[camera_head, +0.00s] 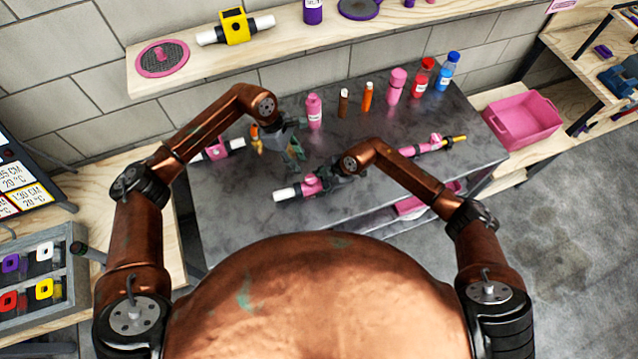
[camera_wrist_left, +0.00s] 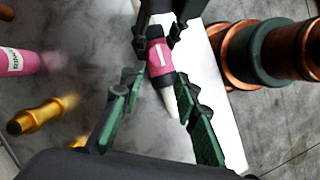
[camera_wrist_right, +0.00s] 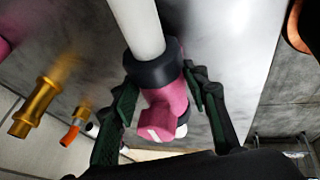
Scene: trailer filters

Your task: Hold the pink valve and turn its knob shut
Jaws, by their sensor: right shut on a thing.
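The pink valve (camera_head: 311,185) has a white pipe (camera_head: 285,194) and is at the front middle of the grey table. My right gripper (camera_head: 325,180) is shut on its body; in the right wrist view the fingers lie on both sides of the pink body (camera_wrist_right: 168,100), below a black collar. The pink knob (camera_wrist_left: 158,58) carries a white line that runs roughly along the pipe in the left wrist view. My left gripper (camera_wrist_left: 158,92) is open above the valve, its fingers spread on either side of the knob and pipe, apparently not touching.
Another pink valve (camera_head: 217,150) lies at the table's left. Several bottles, among them a pink one (camera_head: 314,111), stand along the back. A pink crate (camera_head: 522,117) and a shelf with a yellow valve (camera_head: 235,26) are beyond.

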